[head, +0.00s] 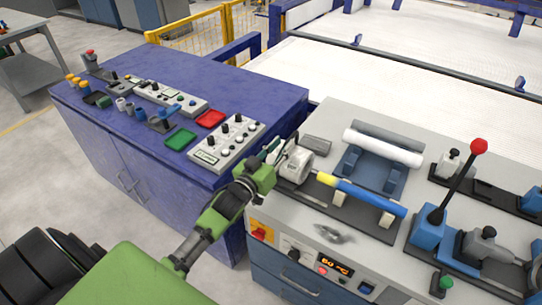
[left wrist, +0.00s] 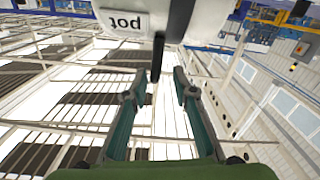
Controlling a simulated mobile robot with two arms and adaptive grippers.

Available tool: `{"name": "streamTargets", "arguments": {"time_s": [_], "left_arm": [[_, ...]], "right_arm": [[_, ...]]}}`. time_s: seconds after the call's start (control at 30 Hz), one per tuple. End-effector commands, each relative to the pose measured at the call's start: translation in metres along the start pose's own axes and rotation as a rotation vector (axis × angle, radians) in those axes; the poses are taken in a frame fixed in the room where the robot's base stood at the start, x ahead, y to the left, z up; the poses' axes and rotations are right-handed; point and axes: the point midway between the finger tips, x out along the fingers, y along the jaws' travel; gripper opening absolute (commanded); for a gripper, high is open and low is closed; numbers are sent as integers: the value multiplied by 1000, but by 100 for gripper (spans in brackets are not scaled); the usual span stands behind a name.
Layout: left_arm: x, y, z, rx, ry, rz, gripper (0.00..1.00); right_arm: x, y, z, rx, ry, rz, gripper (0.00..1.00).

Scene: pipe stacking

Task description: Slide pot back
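The pot (head: 297,164) is a white, round housing on the grey bench, at the left end of a dark rail. In the left wrist view its white body (left wrist: 180,18) fills the top, with an upside-down "pot" label and a dark rod (left wrist: 157,57) sticking out. My left gripper (head: 272,154) is at the pot's left side in the head view. In the left wrist view its two fingers (left wrist: 158,90) are apart, with the rod's tip between them. I cannot tell whether a finger touches it. My right gripper is not in view.
A blue pipe with a yellow end (head: 362,196) lies on supports right of the pot. A white pipe (head: 383,148) lies on blue holders behind. A red-knobbed lever (head: 457,180) stands at right. The blue cabinet (head: 180,75) carries control boxes.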

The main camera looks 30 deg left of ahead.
Motion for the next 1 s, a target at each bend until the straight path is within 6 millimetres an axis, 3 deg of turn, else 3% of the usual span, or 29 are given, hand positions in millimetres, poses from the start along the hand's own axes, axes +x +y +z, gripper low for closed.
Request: {"name": "streamTargets", "arguments": {"time_s": [0.1, 0.33, 1.0], "left_arm": [[-27, -1, 1, 2, -1, -1, 26], [-59, -2, 0, -1, 0, -2, 26], [-67, -2, 0, 1, -1, -3, 26]], "right_arm": [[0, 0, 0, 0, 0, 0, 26], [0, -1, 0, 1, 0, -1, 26], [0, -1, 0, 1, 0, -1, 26]]}}
